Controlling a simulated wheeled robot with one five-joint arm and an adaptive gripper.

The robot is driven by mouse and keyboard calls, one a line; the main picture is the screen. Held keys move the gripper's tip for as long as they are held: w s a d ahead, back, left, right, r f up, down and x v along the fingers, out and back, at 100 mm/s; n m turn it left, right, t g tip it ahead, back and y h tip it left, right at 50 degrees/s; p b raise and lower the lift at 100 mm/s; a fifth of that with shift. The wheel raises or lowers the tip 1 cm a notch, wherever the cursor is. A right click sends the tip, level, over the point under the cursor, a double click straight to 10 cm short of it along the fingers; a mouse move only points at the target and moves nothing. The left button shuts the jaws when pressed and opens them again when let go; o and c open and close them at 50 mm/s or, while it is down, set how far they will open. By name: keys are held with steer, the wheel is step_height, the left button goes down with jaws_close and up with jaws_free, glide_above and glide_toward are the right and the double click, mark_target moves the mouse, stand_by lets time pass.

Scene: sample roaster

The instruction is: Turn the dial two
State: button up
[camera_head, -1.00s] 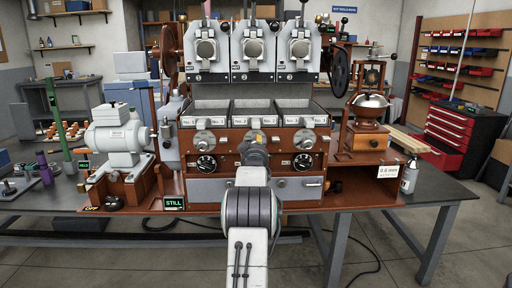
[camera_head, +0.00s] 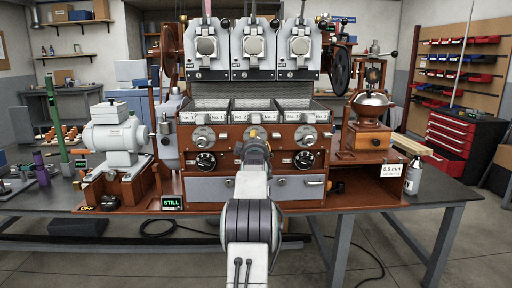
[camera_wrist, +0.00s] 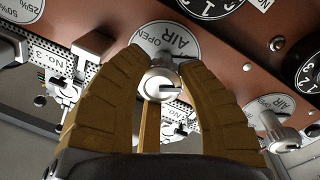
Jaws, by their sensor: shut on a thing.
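The middle air dial (camera_wrist: 170,42) is a round white plate marked AIR and OPEN, with a silver knob (camera_wrist: 160,84) at its centre, in the wrist view. My gripper's two tan fingers (camera_wrist: 162,62) are shut on this knob, one on each side. In the head view my gripper (camera_head: 256,136) reaches the middle of the brown roaster front and hides most of this dial. The left air dial (camera_head: 203,137) and the right air dial (camera_head: 307,137) show to either side.
Black-faced gauges (camera_head: 205,161) sit below the air dials. Labelled trays (camera_head: 208,104) are above. A grinder (camera_head: 367,125) stands at the right and a grey motor (camera_head: 115,135) at the left. A display reads STILL (camera_head: 171,203). A spray bottle (camera_head: 413,175) stands near the table edge.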

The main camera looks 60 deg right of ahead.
steer(key=shift+f+n, duration=0.3)
steer(key=o, duration=0.9)
steer(key=shift+d, duration=0.1)
steer(key=o, duration=0.3)
steer(key=shift+r, duration=0.15)
steer(key=shift+o, duration=0.2)
steer(key=shift+s+a, duration=0.1)
steer(key=shift+a, duration=0.1)
steer(key=v, duration=1.1)
steer(key=shift+a, duration=0.3)
steer(key=shift+s, duration=0.1)
